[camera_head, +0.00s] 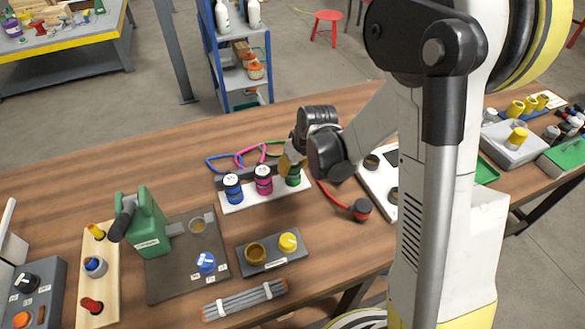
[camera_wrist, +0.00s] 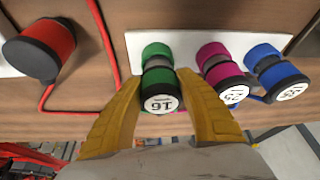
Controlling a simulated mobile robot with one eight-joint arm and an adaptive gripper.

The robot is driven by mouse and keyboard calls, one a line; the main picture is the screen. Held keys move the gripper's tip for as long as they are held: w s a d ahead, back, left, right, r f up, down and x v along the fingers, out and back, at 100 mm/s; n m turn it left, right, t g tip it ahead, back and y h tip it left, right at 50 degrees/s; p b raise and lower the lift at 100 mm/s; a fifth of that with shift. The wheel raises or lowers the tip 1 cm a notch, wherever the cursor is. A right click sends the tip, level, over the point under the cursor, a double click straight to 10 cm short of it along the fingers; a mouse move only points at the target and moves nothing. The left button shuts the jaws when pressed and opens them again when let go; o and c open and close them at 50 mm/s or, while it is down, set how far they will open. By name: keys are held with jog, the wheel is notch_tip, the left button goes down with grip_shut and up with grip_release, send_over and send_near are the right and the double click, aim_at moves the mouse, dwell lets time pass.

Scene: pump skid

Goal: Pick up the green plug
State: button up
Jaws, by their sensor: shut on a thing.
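The green plug (camera_wrist: 160,78), with a white end label reading 16, is between the two yellow fingers of my gripper (camera_wrist: 160,84) in the wrist view. The fingers are shut on its sides. Behind it a green socket (camera_wrist: 156,50) sits on the white plate (camera_wrist: 130,42). I cannot tell whether the plug is fully seated in it. In the head view the green plug (camera_head: 293,179) is at the right end of the white strip, partly hidden by my gripper (camera_head: 288,165).
A magenta plug (camera_head: 263,180) and a blue plug (camera_head: 232,188) stand close beside the green one. A red plug (camera_head: 361,209) on a red cable lies to the right. A green device (camera_head: 148,225) and a grey block (camera_head: 272,262) with yellow parts are in front.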

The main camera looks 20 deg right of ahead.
notch_tip(320, 180, up, 3)
jog(key=shift+r+p, duration=0.15)
jog(key=shift+p, duration=0.6)
jog(key=s+d+r+p, duration=0.3)
jog(key=s+d+r, duration=0.3)
jog(key=d, duration=0.4)
jog(key=shift+r+p, duration=0.4)
jog(key=shift+r, duration=0.05)
